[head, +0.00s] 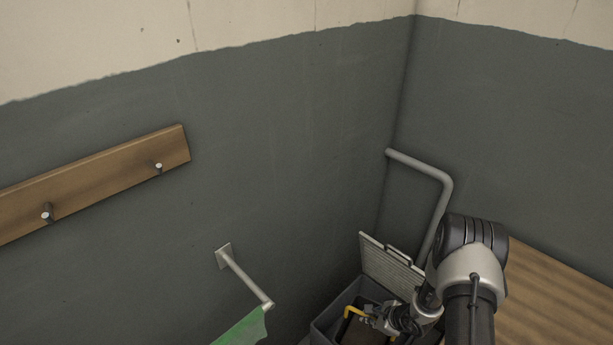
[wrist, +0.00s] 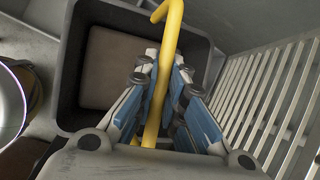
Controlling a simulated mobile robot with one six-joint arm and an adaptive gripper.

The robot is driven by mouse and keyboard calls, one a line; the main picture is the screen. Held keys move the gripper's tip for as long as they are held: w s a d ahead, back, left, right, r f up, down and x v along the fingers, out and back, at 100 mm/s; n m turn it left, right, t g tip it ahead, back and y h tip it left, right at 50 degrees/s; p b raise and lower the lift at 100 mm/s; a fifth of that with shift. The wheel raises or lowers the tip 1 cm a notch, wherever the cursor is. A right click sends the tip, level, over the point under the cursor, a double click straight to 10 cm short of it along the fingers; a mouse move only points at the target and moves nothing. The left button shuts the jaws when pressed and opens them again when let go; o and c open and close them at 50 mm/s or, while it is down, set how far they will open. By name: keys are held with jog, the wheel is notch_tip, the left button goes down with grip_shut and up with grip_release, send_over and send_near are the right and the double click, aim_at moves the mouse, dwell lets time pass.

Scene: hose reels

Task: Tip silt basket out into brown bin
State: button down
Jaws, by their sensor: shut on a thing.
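The silt basket is a dark, open box (wrist: 68,85) in the wrist view, with a flat brown mass (wrist: 110,70) inside. Its yellow handle (wrist: 171,25) rises between the blue fingers of my gripper (wrist: 166,66), which is shut on it. In the head view my gripper (head: 372,316) is low at the right, by the yellow handle (head: 355,311), over a grey sunken box (head: 323,325). The basket is mostly hidden there by my arm and the frame edge. I cannot make out the brown bin for certain in either view.
A slatted grate (head: 385,264) with a dark handle leans close behind my gripper; it also fills the right of the wrist view (wrist: 262,100). A grey pipe (head: 437,205), a green cloth (head: 243,329) on a wall bracket (head: 245,280) and a wooden top (head: 555,300) are nearby.

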jog(key=w+a+r+n, duration=0.1)
jog(key=a+r, duration=0.1)
jog(key=w+a+r+n+g+y+b, duration=0.1)
jog(key=w+a+r+n, duration=0.1)
jog(key=a+r, duration=0.1)
jog(key=w+a+r+n+g, duration=0.1)
jog(key=a+r+n, duration=0.1)
jog(key=r, duration=0.1)
jog(key=shift+w+a+r+y, duration=0.15)
jog(key=shift+a+y, duration=0.1)
jog(key=shift+y, duration=0.15)
jog(key=s+a+r+n+g+b, duration=0.2)
jog(key=a+r+n+g, duration=0.1)
jog(key=a+r+n, duration=0.35)
jog(key=s+d+r+n+g+h+b, duration=0.2)
jog(key=s+d+r+n+g+b, duration=0.1)
jog(key=s+d+r+n+g, duration=0.2)
jog(key=s+d+r+n, duration=0.2)
jog(key=s+r+n, duration=0.2)
jog(key=s+n, duration=0.1)
jog(key=shift+s+d+n, duration=0.15)
jog(key=shift+d+n, duration=0.15)
jog(key=shift+n, duration=0.25)
jog(key=shift+r, duration=0.1)
